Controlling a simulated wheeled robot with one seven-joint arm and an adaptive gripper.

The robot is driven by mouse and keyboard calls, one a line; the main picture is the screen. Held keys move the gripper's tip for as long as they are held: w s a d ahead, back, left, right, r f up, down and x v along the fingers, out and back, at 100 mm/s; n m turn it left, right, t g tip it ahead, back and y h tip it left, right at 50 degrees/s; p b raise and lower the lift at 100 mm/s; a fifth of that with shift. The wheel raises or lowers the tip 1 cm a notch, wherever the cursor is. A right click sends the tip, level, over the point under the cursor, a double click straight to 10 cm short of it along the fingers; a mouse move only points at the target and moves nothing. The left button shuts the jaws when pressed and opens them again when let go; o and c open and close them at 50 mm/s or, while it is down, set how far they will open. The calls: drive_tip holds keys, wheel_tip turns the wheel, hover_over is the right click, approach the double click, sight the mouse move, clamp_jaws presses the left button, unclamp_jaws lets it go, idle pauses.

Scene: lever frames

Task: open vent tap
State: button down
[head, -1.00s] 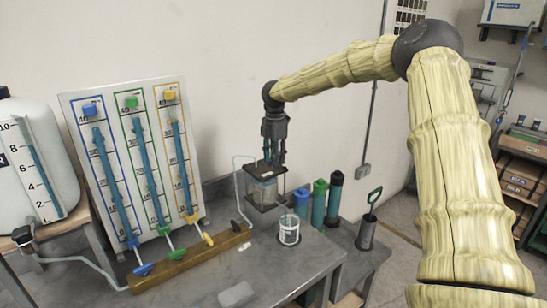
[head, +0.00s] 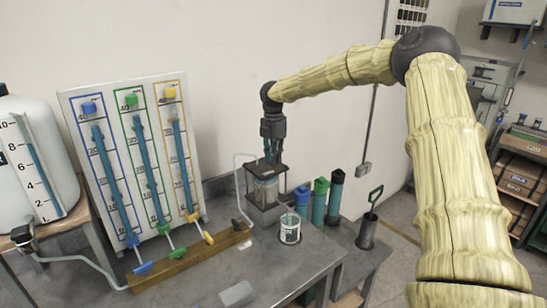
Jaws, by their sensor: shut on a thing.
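A clear vessel (head: 264,190) in a dark frame stands near the back right corner of the grey bench. A pale tube runs from it down the left side. My gripper (head: 272,158) points straight down over the vessel's lid (head: 264,171). Its fingers are shut at the lid, on what seems to be the vent tap. The tap is too small and too covered by the fingers to make out, so I cannot tell which way it is turned.
A board (head: 133,160) with blue, green and yellow columns stands left of the vessel, with a wooden block (head: 190,258) before it. The bench front is mostly clear.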

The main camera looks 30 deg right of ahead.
drive_tip(key=n, duration=0.4)
drive_tip(key=shift+w+r, duration=0.1)
drive_tip(key=shift+r, duration=0.15)
drive_tip(key=n+p, duration=0.1)
drive_tip(key=n, duration=0.3)
drive_tip(key=shift+n, duration=0.4)
drive_tip(key=n, duration=0.3)
drive_tip(key=shift+n+p, duration=0.3)
drive_tip(key=shift+p, duration=0.1)
drive_tip(key=n, duration=0.4)
drive_tip(key=shift+p, duration=0.35)
drive_tip(key=shift+f, duration=0.1)
drive_tip(key=c, duration=1.5)
unclamp_jaws()
drive_tip(key=shift+d, duration=0.1)
